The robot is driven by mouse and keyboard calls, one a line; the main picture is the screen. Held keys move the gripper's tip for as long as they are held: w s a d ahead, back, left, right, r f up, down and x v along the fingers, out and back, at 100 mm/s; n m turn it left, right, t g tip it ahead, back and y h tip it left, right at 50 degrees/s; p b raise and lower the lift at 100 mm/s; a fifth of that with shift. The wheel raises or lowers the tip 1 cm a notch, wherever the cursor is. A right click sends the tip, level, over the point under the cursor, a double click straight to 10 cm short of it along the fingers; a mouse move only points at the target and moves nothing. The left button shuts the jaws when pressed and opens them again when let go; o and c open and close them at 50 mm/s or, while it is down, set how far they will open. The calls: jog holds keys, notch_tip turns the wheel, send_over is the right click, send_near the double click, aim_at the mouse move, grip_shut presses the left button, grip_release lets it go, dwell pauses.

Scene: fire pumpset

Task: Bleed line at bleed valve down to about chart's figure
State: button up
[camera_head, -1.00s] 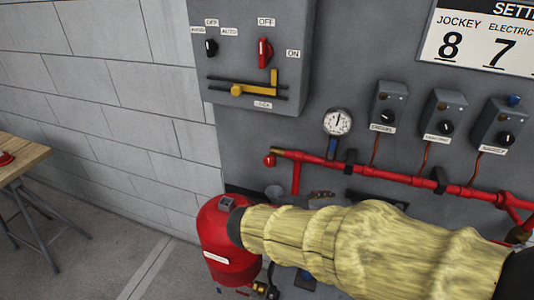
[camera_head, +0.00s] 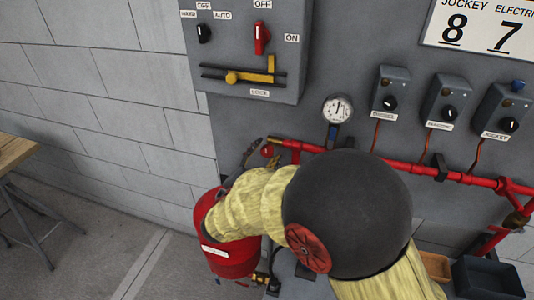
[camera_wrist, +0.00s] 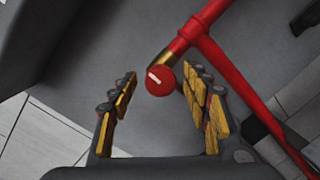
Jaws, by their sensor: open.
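The bleed valve is a small red knob (camera_head: 267,151) at the left end of the red line (camera_head: 400,166). In the wrist view the knob (camera_wrist: 160,80) has a pale mark and sits at a brass fitting. My gripper (camera_wrist: 163,86) is open, with one finger on each side of the knob in that view; I cannot tell whether it touches. In the head view my gripper (camera_head: 250,155) is partly seen just left of the knob. The white pressure gauge (camera_head: 337,109) has its needle near upright; its figures are too small to read. The chart (camera_head: 482,28) shows jockey 8 and electric 7, cropped at right.
Three grey switch boxes, including the diesel one (camera_head: 390,92), hang above the line. A grey panel (camera_head: 250,45) with a red switch is at upper left. A red tank (camera_head: 230,255) stands below my arm. A wooden table (camera_head: 15,155) is at far left.

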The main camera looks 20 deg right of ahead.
jog(key=shift+w+d, duration=0.45)
jog(key=shift+w, duration=0.05)
jog(key=c, duration=0.3)
jog(key=c, duration=0.7)
jog(key=shift+c, duration=0.9)
jog(key=n+p, duration=0.2)
jog(key=shift+r+n, duration=0.15)
jog(key=shift+n, duration=0.15)
jog(key=shift+n+p, duration=0.3)
jog(key=shift+n, duration=0.1)
